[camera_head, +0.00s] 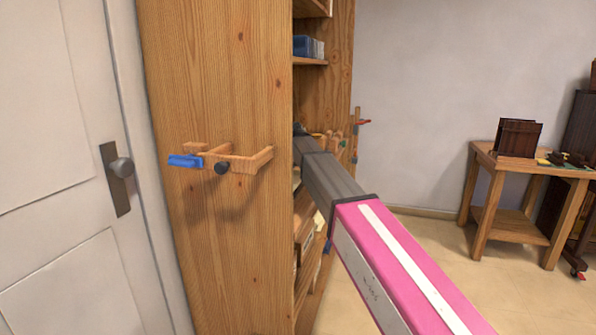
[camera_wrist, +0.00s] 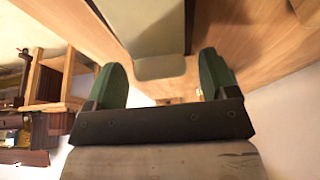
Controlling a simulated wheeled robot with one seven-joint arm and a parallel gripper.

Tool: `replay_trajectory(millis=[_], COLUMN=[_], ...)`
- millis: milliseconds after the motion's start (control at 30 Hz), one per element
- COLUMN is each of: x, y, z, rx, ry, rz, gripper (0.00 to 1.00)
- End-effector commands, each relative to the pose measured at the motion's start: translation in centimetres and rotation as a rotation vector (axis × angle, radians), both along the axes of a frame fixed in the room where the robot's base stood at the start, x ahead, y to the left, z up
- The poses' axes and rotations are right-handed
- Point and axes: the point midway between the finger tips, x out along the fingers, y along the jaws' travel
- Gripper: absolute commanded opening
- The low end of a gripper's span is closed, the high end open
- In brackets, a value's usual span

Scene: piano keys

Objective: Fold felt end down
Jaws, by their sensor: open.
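In the wrist view my gripper (camera_wrist: 162,80) is open, with its two green fingers set wide apart. A pale grey-green strip (camera_wrist: 155,25) comes down from the top of that view, with a short rounded end piece (camera_wrist: 160,67) that shows between the fingers. It looks like felt, but I cannot tell for sure. I see no finger touching it. In the head view my arm reaches toward the shelf unit's open side, and my gripper is not clearly visible there. The felt cannot be made out in the head view.
The tall wooden shelf unit (camera_head: 222,60) stands close on the left, with a wooden clamp-like rack (camera_head: 235,160) and a blue piece (camera_head: 185,161) on its side panel. A white door (camera_head: 50,120) is at far left. A workbench (camera_head: 520,166) stands right. Floor between is clear.

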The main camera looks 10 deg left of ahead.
Motion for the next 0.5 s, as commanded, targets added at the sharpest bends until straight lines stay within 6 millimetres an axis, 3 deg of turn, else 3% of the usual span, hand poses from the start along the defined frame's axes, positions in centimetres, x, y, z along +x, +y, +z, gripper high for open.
replay_trajectory(millis=[33, 233, 500], x=[0.00, -0.01, -0.90], y=[0.00, 0.00, 0.00], z=[0.01, 0.02, 0.76], rx=[0.000, 0.000, -0.017], ry=[0.000, 0.000, -0.114], rz=[0.000, 0.000, 0.002], gripper=[0.75, 0.10, 0.10])
